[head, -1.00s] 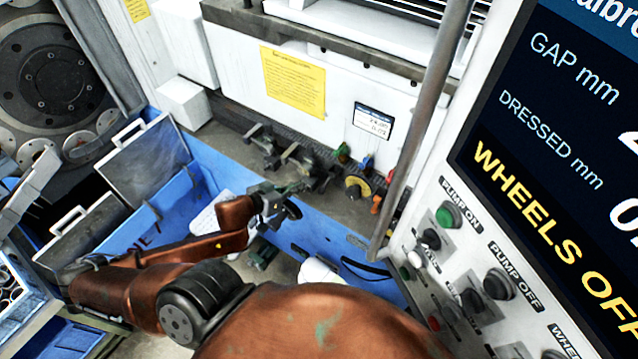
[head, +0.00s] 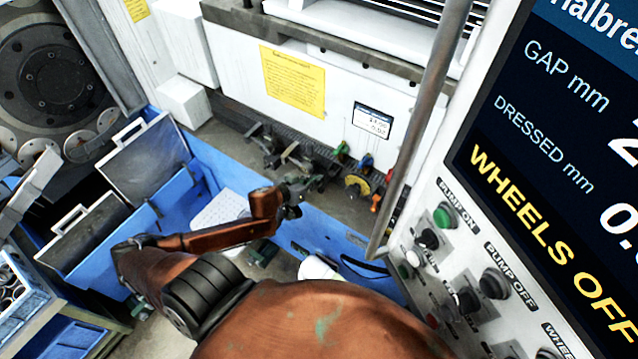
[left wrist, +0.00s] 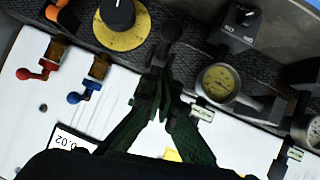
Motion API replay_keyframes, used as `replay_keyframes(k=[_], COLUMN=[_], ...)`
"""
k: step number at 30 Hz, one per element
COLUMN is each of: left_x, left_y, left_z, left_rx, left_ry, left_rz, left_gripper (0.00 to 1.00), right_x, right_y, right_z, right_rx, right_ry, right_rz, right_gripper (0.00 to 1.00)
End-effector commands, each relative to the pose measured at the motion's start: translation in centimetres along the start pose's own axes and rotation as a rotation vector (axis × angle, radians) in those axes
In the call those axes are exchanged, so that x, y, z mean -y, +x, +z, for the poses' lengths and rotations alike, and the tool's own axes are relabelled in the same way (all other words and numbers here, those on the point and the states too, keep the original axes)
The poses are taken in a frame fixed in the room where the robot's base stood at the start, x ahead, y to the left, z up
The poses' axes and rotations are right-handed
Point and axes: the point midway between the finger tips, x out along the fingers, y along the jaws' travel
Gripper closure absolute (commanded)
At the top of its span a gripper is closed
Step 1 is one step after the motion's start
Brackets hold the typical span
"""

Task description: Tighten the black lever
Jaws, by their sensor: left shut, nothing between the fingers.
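My left gripper (head: 298,189) is shut and empty in front of the row of fittings on the machine bench. In the left wrist view its dark green fingers (left wrist: 163,84) are together and point up the picture. Just beyond the fingertips is a black lever with a round knob (left wrist: 172,28), between a yellow dial and a gauge. The fingers partly cover its lower end, and I cannot tell whether they touch it. I cannot make the black lever out clearly in the head view. My right gripper is not in view.
Beside the lever are the yellow dial (left wrist: 125,40), a blue lever (left wrist: 83,93), a red lever (left wrist: 32,73) and a round gauge (left wrist: 219,83). A grey upright pole (head: 420,130) and the control panel (head: 480,265) stand to the right. Blue bins (head: 185,205) lie left.

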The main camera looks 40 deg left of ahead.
Motion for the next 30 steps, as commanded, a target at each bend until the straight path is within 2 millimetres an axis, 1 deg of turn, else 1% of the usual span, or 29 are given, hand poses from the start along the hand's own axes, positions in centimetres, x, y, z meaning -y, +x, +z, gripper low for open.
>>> replay_keyframes(k=[1, 3, 9, 21, 30], left_x=[0.0, 0.0, 0.0, -0.1, -0.8], left_y=[0.5, 1.1, 1.9, 2.0, 3.4], left_z=[0.7, 1.3, 2.2, 2.3, 2.4], left_rx=[0.003, 0.003, 0.003, 0.000, -0.044], left_ry=[-0.005, -0.004, -0.002, -0.002, 0.010], left_rz=[-0.001, 0.000, 0.000, 0.001, 0.020], left_gripper=[1.00, 1.00, 1.00, 1.00, 1.00], right_x=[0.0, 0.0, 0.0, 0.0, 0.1], right_y=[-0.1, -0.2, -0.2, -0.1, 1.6], right_z=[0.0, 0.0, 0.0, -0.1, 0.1], right_rx=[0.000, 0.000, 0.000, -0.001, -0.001], right_ry=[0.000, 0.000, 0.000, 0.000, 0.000], right_rz=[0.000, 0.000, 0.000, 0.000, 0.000], right_gripper=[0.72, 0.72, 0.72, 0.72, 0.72])
